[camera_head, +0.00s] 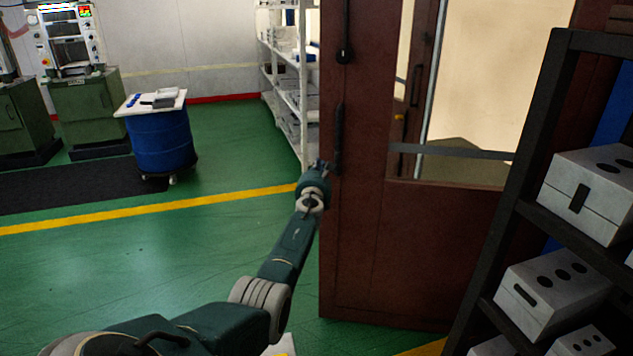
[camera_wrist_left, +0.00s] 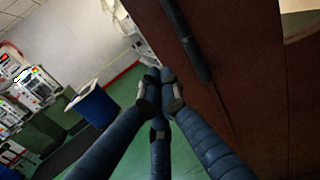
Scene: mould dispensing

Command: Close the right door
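The right door (camera_head: 353,250) is dark brown with a glass pane, and it stands ajar at the centre right of the head view. A dark vertical handle (camera_head: 339,135) is fixed near its left edge. My left gripper (camera_head: 322,168) is at that edge, by the lower end of the handle. In the left wrist view the fingertips (camera_wrist_left: 160,92) are drawn together with nothing visible between them. The handle (camera_wrist_left: 186,40) and door face (camera_wrist_left: 240,70) lie just beyond and to the right of them. Whether the fingers touch the door I cannot tell. My right gripper is out of view.
A black shelf rack (camera_head: 497,235) with pale boxes (camera_head: 590,195) stands close on the right. A white shelf (camera_head: 290,85) stands behind the door's left edge. A blue drum (camera_head: 163,142) stands at the left. Green floor (camera_head: 130,270) is clear left of the door.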

